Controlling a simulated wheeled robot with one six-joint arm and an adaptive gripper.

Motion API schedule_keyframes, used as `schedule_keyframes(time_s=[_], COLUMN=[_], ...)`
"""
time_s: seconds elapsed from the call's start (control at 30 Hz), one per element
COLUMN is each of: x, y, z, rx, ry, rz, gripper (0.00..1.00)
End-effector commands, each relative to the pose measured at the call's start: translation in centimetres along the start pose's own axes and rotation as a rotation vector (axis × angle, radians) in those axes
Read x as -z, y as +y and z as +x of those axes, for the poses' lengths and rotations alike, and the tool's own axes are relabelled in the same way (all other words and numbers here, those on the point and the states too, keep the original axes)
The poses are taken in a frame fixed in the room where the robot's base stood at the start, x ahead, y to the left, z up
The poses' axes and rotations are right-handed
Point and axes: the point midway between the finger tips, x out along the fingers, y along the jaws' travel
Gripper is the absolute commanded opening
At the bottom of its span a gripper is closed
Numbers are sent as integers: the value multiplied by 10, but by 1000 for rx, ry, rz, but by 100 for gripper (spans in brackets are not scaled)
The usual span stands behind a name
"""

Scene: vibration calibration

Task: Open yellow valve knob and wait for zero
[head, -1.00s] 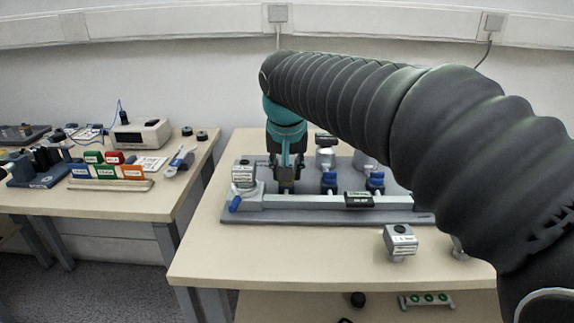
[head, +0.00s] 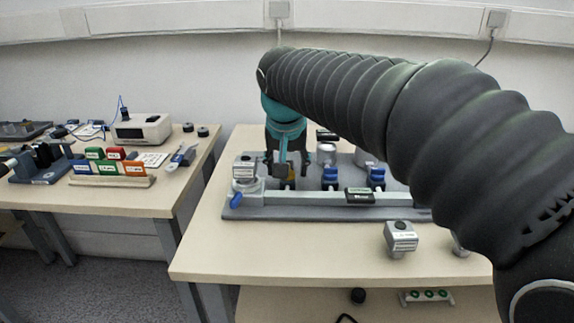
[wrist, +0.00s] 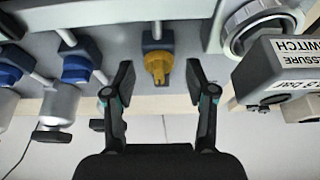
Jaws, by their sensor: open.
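The yellow valve knob (wrist: 158,66) sits on a dark blue body on the grey apparatus board in the wrist view. It lies between and just beyond the open fingers of my gripper (wrist: 157,88), with a gap on each side. In the head view, my gripper (head: 287,165) is above the left part of the board, and the yellow knob (head: 288,183) is partly hidden behind it. The pressure switch box (wrist: 278,72) stands at the right in the wrist view. It also shows in the head view (head: 244,168), where its reading is too small to tell.
Two blue valve knobs (head: 330,175) (head: 376,176) stand right of the yellow one. A blue lever (head: 236,200) is at the board's left end. A loose grey device (head: 400,238) stands on the table front. A side table (head: 120,205) with small parts is at left.

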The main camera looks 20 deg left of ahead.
Motion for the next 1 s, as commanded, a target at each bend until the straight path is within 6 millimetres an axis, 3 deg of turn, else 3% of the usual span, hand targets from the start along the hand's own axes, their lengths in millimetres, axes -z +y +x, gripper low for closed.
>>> schedule_keyframes(time_s=[0.27,0.7,1.0], x=[1,0,0], y=[0,-1,-1], z=[-20,-100,-120], rx=[1,1,0], ry=[3,2,0], rz=[0,-1,-1], gripper=[56,56,56])
